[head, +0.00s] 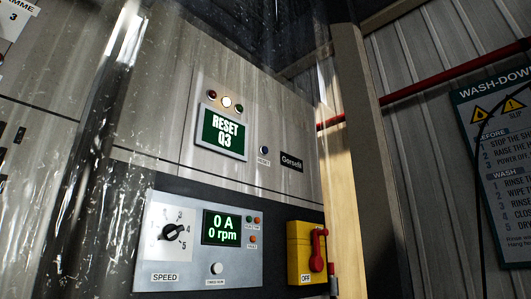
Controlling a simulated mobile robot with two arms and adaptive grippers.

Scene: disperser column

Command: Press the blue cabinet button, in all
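The blue button (264,150) is a small round button on the upper grey face of the cabinet (180,110). A small label sits just below it; its text is hard to read. Nothing touches or covers the button. Neither of my grippers shows in the head view.
Three lamps (226,101) sit above the sign, the middle one lit white. Below are a speed dial (174,232), a display (220,228) reading 0 A and 0 rpm, and a yellow switch with a red handle (317,250). A clear, wet-looking sheet (85,160) hangs at left.

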